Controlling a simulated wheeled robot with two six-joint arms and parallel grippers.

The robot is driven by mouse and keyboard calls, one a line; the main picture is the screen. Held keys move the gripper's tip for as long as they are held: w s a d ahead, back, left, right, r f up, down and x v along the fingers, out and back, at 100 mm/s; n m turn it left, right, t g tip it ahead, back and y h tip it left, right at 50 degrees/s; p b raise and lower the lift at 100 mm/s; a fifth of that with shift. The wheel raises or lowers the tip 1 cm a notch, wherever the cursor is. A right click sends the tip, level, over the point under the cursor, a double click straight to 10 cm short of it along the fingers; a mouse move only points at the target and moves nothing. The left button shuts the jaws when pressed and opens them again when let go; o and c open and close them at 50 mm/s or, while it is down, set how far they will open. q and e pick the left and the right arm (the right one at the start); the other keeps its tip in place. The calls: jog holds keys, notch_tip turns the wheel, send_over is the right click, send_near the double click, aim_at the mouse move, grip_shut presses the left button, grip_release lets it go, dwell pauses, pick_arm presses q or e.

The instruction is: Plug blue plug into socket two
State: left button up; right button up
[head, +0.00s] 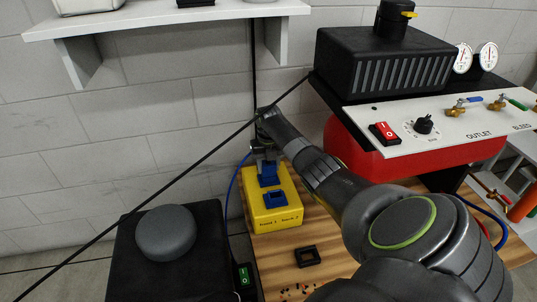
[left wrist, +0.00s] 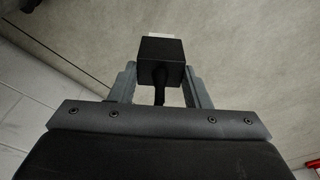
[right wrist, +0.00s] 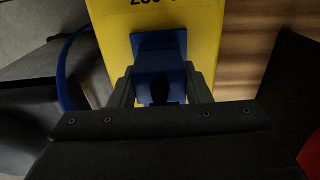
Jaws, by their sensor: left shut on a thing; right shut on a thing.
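My right gripper (head: 265,158) is shut on the blue plug (right wrist: 158,84), over the rear part of the yellow socket box (head: 258,215). The plug points at a blue socket (right wrist: 158,41) on the box; whether it is fully seated is hidden. A second blue socket (head: 277,199) shows empty on the front part of the box. Small labels sit on its front edge, too small to read surely. My left gripper (left wrist: 160,88) is shut on a black plug-like block (left wrist: 161,62) with a pale end and a dark cable; it is outside the head view.
A red compressor (head: 352,150) with a white valve panel (head: 460,120) stands at the right. A black box with a grey round knob (head: 165,232) is at the left. A black square frame (head: 307,256) lies on the wooden top (head: 272,262). A dark cable crosses the view.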

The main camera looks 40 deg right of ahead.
pick_arm(q)
jog(key=shift+f, duration=0.1)
pick_arm(e)
jog(key=shift+f, duration=0.15)
jog(key=o, duration=1.1)
jog(key=shift+f, duration=0.1)
